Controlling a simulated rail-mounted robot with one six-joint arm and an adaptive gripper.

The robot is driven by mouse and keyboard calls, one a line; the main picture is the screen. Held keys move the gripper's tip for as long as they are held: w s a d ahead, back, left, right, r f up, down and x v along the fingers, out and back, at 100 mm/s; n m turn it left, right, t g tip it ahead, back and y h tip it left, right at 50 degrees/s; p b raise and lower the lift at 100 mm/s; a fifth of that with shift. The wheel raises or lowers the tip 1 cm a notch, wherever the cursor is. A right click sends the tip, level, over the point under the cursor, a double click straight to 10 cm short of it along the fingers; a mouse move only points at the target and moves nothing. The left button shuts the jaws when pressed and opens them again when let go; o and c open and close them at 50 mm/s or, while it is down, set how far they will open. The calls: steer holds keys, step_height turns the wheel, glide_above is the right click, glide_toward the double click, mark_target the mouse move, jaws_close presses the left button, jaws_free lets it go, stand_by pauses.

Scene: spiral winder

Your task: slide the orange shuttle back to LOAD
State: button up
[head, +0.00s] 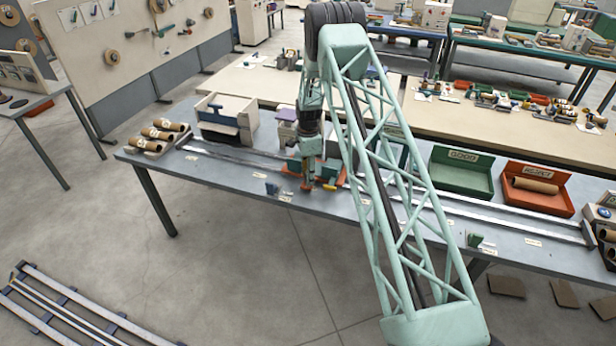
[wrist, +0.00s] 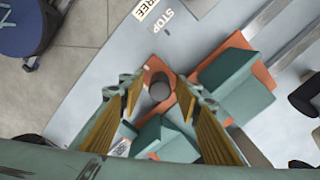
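The orange shuttle (head: 330,180) sits on the rail along the blue-grey bench, left of the bench's middle. In the wrist view it is an orange plate (wrist: 242,42) carrying teal blocks, with a round grey-topped post (wrist: 159,88) on one arm. My gripper (head: 308,186) points down at the shuttle. In the wrist view my gripper (wrist: 160,86) is open, one finger on each side of the post, with gaps showing. How deep the fingers reach is unclear. Labels reading FREE and STOP (wrist: 163,22) lie beside the shuttle. I cannot read a LOAD label.
A rack of cardboard tubes (head: 162,136) and a white box (head: 226,112) stand at the bench's left. The green GOOD tray (head: 462,182) and red REJECT tray (head: 538,205) stand at the right. The rail (head: 235,155) looks clear left of the shuttle.

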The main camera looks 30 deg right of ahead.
mark_target(300, 174)
jaws_close()
steer(key=shift+w+a+f+b, duration=0.1)
steer(key=shift+w+a+b, duration=0.8)
steer(key=shift+w+a, duration=0.8)
steer(key=shift+w, duration=0.1)
jaws_free()
steer(key=shift+r, duration=0.2)
